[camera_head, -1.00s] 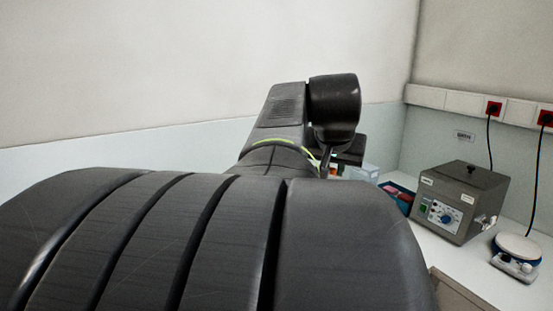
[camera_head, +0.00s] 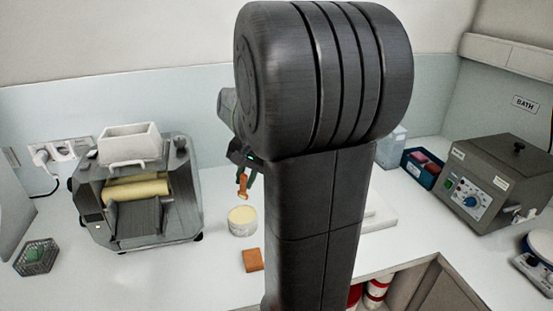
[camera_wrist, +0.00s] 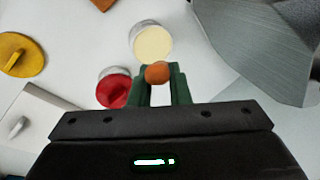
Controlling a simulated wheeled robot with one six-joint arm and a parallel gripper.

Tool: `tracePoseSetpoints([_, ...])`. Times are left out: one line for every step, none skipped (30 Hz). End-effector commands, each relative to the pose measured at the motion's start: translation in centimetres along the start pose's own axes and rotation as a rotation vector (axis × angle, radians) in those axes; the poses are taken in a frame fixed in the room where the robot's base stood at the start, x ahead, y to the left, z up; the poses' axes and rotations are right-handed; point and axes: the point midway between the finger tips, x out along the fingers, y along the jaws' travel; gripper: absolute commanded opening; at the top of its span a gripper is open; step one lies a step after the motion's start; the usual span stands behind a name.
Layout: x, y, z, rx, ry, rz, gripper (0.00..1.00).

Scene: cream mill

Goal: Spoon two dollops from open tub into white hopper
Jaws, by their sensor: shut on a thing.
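My gripper (camera_head: 246,163) is shut on an orange-brown spoon (camera_head: 243,184), which hangs down from the jaws. In the wrist view the green fingers (camera_wrist: 161,88) close around the spoon's rounded orange end (camera_wrist: 158,72). The open tub (camera_head: 242,229) of pale cream stands on the bench just below the spoon; it also shows beyond the fingertips in the wrist view (camera_wrist: 152,42). The spoon's lower end looks close above the tub; I cannot tell whether it carries cream. The white hopper (camera_head: 130,143) sits on top of the grey mill (camera_head: 150,216), left of my gripper.
An orange-brown block (camera_head: 252,260) lies in front of the tub. A wire basket (camera_head: 37,257) is at the far left. A red-lidded tub (camera_wrist: 114,87) and yellow lid (camera_wrist: 21,54) show in the wrist view. A grey bath (camera_head: 487,185) stands at right. My arm hides the middle.

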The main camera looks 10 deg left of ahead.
Motion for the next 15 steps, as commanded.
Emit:
tracePoseSetpoints([0.3, -0.3, 0.3, -0.003, -0.008, -0.002, 0.00])
tracePoseSetpoints([0.5, -0.4, 0.4, -0.003, -0.011, -0.003, 0.00])
tracePoseSetpoints([0.6, -0.4, 0.5, -0.003, -0.013, -0.004, 0.00])
tracePoseSetpoints([0.7, -0.4, 0.5, -0.003, -0.014, -0.004, 0.00])
tracePoseSetpoints([0.8, -0.4, 0.5, -0.003, -0.014, -0.004, 0.00])
tracePoseSetpoints([0.9, -0.3, 0.5, -0.003, -0.014, -0.005, 0.00])
tracePoseSetpoints([1.1, -0.3, 0.5, -0.002, -0.013, -0.005, 0.00])
tracePoseSetpoints([1.2, -0.2, 0.5, -0.002, -0.013, -0.005, 0.00])
tracePoseSetpoints([1.4, -0.2, 0.5, -0.002, -0.013, -0.004, 0.00])
tracePoseSetpoints([1.6, -0.1, 0.5, -0.002, -0.013, -0.004, 0.00])
tracePoseSetpoints([1.7, 0.0, 0.5, -0.002, -0.012, -0.004, 0.00])
tracePoseSetpoints([2.0, 0.1, 0.5, -0.002, -0.012, -0.004, 0.00])
tracePoseSetpoints([2.2, 0.1, 0.6, -0.002, -0.012, -0.004, 0.00])
tracePoseSetpoints([2.4, 0.2, 0.6, -0.002, -0.012, -0.004, 0.00])
tracePoseSetpoints([2.7, 0.3, 0.6, -0.002, -0.012, -0.004, 0.00])
